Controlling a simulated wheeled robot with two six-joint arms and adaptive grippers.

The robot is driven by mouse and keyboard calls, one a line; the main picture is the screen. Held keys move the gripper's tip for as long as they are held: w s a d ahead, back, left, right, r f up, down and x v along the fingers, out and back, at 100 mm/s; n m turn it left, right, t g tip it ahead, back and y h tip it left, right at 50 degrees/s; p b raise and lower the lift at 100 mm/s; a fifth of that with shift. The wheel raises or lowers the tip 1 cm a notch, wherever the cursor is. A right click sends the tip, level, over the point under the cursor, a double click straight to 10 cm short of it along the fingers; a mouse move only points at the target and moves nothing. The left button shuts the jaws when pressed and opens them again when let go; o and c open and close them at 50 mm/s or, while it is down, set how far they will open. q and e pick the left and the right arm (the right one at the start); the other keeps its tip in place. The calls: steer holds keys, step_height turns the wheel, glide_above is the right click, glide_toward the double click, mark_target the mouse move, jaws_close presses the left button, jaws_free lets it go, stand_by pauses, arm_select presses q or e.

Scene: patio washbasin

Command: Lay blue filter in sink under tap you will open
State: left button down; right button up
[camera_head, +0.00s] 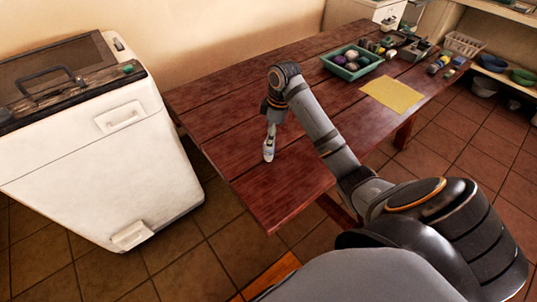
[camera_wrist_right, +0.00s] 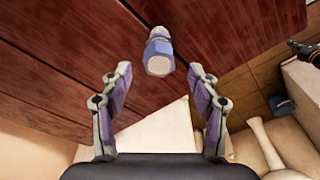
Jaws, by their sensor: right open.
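The blue filter (camera_wrist_right: 159,57) shows in the wrist view as a short blue cylinder with a pale round end facing the camera and a greyish far part. It lies over the dark red planks, just beyond my right gripper's fingertips and roughly centred between them. My right gripper (camera_wrist_right: 160,73) is open, with nothing between its purple-padded fingers. In the head view my right gripper (camera_head: 269,146) hangs low over the near left part of the table; I cannot pick out the filter there. My left gripper is out of view. I cannot clearly make out a sink or tap.
The red wooden table (camera_head: 235,175) has bare planks around the gripper. A white appliance (camera_head: 100,160) with a dark top stands left. A green crate (camera_head: 340,72), a yellow cloth (camera_head: 392,95) and several small items lie farther right. Shelves with bowls stand far right.

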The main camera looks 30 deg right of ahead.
steer(key=shift+f, duration=0.35)
steer(key=f, duration=0.4)
steer(key=shift+w+a, duration=0.15)
steer(key=shift+a, duration=0.05)
steer(key=shift+f, duration=0.15)
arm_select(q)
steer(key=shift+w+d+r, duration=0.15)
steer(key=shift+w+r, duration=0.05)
arm_select(e)
jaws_close()
